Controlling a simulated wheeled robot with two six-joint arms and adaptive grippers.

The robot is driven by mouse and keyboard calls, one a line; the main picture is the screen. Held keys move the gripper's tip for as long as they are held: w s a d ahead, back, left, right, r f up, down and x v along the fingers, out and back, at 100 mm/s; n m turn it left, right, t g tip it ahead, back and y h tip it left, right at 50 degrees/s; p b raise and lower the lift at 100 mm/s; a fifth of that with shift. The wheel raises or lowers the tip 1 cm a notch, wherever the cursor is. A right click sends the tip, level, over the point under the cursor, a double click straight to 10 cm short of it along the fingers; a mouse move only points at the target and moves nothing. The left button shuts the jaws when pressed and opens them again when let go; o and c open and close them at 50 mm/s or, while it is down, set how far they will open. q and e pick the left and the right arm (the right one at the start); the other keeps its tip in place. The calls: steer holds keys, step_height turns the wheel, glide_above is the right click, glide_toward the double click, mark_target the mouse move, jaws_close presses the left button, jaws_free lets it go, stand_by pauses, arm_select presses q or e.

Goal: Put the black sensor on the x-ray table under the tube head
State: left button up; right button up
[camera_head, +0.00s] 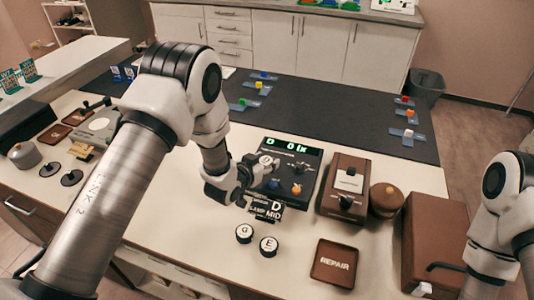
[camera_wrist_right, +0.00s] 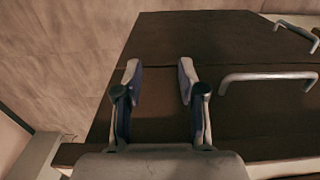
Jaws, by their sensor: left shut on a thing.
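My left gripper (camera_head: 260,170) is over the upper left of a black control box (camera_head: 311,159) with a green-lit display. It is shut on a small round piece with a white, lettered top (camera_head: 267,160); whether this is loose or a part of the box I cannot tell. Two black discs with white tops marked G (camera_head: 244,233) and E (camera_head: 268,245) lie in front of the box. I cannot single out the black sensor, the x-ray table or the tube head. My right gripper (camera_wrist_right: 158,75) is open and empty in the right wrist view, above a brown cabinet (camera_wrist_right: 230,45).
A brown box with a knob (camera_head: 345,190), a round brown pot (camera_head: 386,200) and a REPAIR tray (camera_head: 335,264) stand to the right. A dark mat (camera_head: 330,110) with coloured blocks on blue plates lies behind. Dark discs and a grey pot (camera_head: 24,156) are at left.

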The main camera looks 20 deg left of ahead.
mark_target(267, 158)
arm_select(q)
steer(key=w, duration=0.2)
steer(key=w+p, duration=0.1)
steer(key=w, duration=0.1)
steer(key=w+a, duration=0.1)
steer(key=shift+w+a+f, duration=0.1)
steer(key=shift+w+f, duration=0.2)
steer(key=shift+w, duration=0.1)
step_height(267, 158, down, 3)
steer(key=shift+s+r+p, duration=0.1)
steer(key=shift+p, duration=0.7)
steer(key=o, duration=1.3)
steer(key=shift+f, duration=0.2)
